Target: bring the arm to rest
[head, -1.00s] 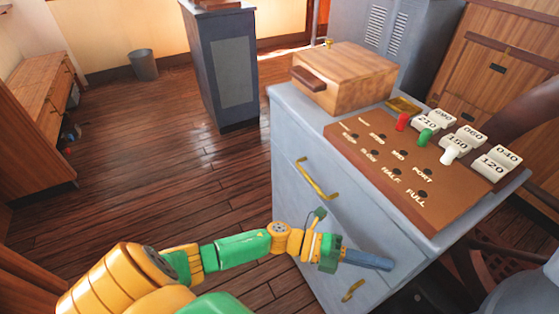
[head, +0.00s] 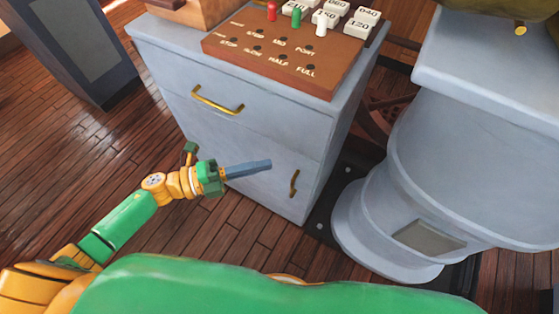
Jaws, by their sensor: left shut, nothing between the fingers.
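My left arm comes in from the left, in yellow and green, low in the head view. My left gripper (head: 248,169) is shut and empty, its blue-grey fingers pointing right. It is in front of the lower part of the grey cabinet (head: 180,68), below the brass drawer handle (head: 217,103) and left of the brass door handle (head: 294,183). I cannot tell whether it touches the cabinet front. My right gripper is not in view.
A brown peg board (head: 270,68) with red, green and white pegs and number blocks lies on the cabinet. A wooden box (head: 205,10) is cut off at the top. A grey pedestal (head: 430,150) stands at right.

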